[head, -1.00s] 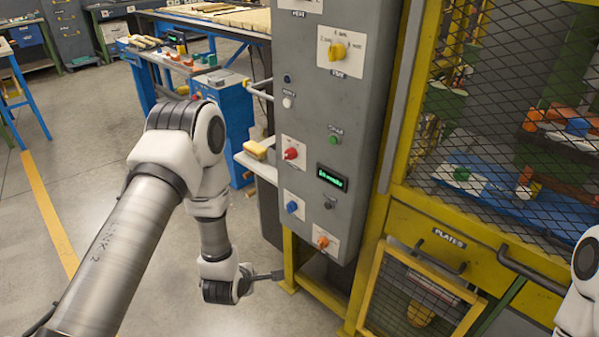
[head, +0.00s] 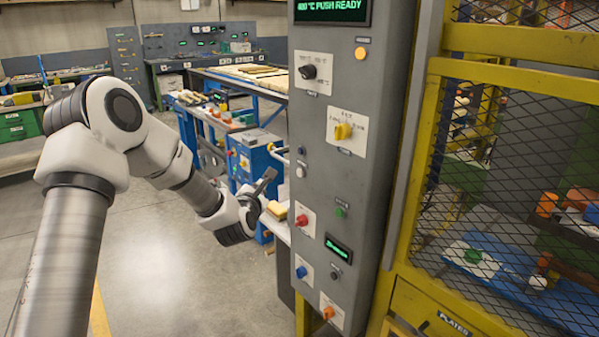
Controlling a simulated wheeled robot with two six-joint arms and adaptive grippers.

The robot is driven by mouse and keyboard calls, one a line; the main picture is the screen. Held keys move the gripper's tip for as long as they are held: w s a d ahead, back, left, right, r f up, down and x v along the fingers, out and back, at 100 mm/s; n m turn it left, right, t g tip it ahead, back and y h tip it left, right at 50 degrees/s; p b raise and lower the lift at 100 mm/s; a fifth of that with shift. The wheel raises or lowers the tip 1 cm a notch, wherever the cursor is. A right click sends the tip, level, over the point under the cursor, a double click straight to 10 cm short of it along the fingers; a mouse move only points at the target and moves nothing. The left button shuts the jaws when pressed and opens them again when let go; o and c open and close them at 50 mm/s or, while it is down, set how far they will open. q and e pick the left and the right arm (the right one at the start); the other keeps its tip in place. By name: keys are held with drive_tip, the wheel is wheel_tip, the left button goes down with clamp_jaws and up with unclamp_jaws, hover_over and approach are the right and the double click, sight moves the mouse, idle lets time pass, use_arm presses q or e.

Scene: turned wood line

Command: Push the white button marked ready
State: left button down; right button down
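The small round white button (head: 300,172) is on the left part of the grey control panel (head: 355,205), below a dark button. A small label sits by it, too small to read for certain. My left gripper (head: 270,178) is left of the panel, its dark fingers pointing up and right towards the white button. A gap shows between them in the picture. I cannot tell whether the fingers are open or shut. My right gripper is out of view.
The upper display (head: 333,11) reads "PUSH READY" after a temperature. A red knob (head: 302,220), green button (head: 340,212), blue knob (head: 302,272) and orange knob (head: 328,312) share the panel. A yellow mesh cage (head: 420,215) stands at right. Open floor lies left.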

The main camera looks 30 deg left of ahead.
sight(300, 173)
use_arm(q)
drive_tip(key=w+d, duration=0.3)
drive_tip(key=w, duration=0.5)
drive_tip(key=shift+w+d, duration=0.25)
drive_tip(key=shift+d, duration=0.1)
idle(0.6)
drive_tip(key=shift+f, duration=0.1)
idle(0.6)
drive_tip(key=shift+w+d+b, duration=0.15)
drive_tip(key=shift+w+b, duration=0.2)
drive_tip(key=shift+b, duration=0.25)
